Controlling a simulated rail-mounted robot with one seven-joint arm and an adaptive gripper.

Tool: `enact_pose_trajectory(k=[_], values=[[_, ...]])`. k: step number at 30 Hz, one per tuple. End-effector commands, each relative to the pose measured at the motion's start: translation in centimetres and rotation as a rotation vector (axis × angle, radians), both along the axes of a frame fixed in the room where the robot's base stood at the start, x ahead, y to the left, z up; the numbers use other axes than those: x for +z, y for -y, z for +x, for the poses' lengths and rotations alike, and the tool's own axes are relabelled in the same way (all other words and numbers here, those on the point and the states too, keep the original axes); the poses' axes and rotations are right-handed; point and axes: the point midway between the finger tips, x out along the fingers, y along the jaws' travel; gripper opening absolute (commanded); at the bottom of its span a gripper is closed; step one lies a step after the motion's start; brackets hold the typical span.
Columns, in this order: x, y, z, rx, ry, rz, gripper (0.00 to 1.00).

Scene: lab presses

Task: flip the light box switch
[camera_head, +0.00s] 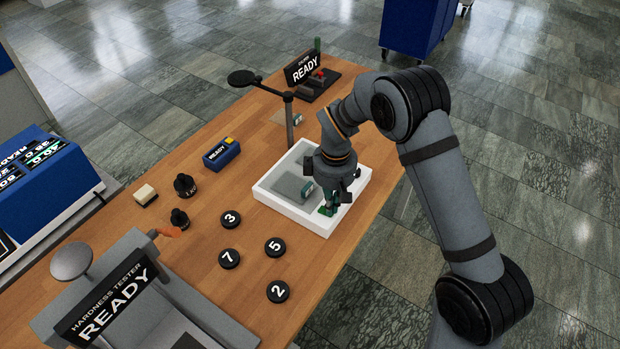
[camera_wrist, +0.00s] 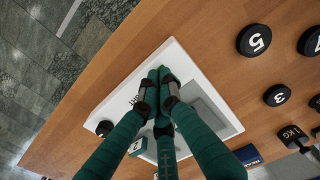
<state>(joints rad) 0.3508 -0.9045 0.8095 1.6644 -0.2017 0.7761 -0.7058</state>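The light box (camera_head: 262,191) is a shallow white-rimmed box on the wooden table; it also shows in the wrist view (camera_wrist: 221,103). A round black knob (camera_wrist: 105,128), which looks like its switch, sits at the box's left corner in the wrist view, near dark lettering on the rim. My gripper (camera_head: 326,210) is over the right side of the box, pointing down. In the wrist view its green fingertips (camera_wrist: 158,75) are together over the rim, apart from the knob. I see nothing held between them. Whether they touch the rim is unclear.
A grey plate (camera_head: 289,187) lies in the box. Numbered black discs (camera_head: 275,247) lie in front. A blue READY device (camera_head: 221,153) and black weights (camera_head: 185,185) stand to the left. A post with a round head (camera_head: 289,120) rises behind the box.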

Motion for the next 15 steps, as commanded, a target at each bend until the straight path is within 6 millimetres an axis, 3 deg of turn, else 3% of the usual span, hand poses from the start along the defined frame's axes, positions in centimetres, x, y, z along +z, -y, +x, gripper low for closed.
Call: enact_pose_trajectory(k=[15], values=[[-0.59,-0.01,0.0,0.0,0.0,0.0,0.0]])
